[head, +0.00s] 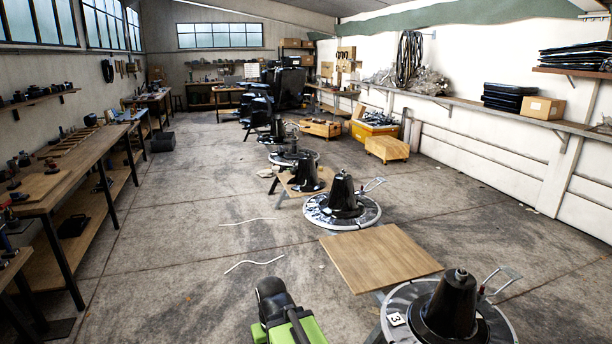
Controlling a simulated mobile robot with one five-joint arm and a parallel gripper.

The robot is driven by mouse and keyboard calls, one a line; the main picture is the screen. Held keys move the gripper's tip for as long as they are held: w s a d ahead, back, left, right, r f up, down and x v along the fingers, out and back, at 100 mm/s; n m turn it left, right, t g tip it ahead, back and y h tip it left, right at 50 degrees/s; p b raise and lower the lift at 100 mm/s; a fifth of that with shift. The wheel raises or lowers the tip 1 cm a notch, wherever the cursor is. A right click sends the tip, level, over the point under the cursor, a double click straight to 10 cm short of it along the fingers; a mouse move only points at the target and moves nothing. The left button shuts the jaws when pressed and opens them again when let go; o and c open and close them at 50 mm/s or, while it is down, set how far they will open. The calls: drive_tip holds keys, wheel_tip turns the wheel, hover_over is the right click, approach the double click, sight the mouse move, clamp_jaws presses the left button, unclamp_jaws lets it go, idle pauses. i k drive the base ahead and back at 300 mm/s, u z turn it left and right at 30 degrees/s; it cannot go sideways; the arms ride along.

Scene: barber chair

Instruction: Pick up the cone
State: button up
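Several black cone-shaped pieces stand upright on round metal bases along the middle of the floor. The nearest black cone (450,306) is at the lower right, on a round base that carries a small white tag with a "3". A second black cone (343,195) stands farther back on another round base, with a smaller black cone (305,172) behind it to the left. I cannot tell which one is the task's cone. A green and black part, probably of my arm, shows at the bottom centre. No gripper fingers can be made out, and nothing is seen held.
A wooden board (380,257) lies low between the two nearest bases. Metal levers stick up beside these bases. A long workbench (75,165) lines the left wall. Two pale strips (254,263) lie on the floor. The left-centre floor is mostly clear.

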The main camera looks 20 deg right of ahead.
sight(309, 181)
drive_tip(key=z, duration=0.15)
drive_tip(key=i, duration=1.7)
drive_tip(key=z, duration=0.3)
drive_tip(key=i, duration=4.1)
drive_tip(key=u, duration=0.15)
drive_tip(key=i, duration=2.05)
drive_tip(key=u, duration=0.15)
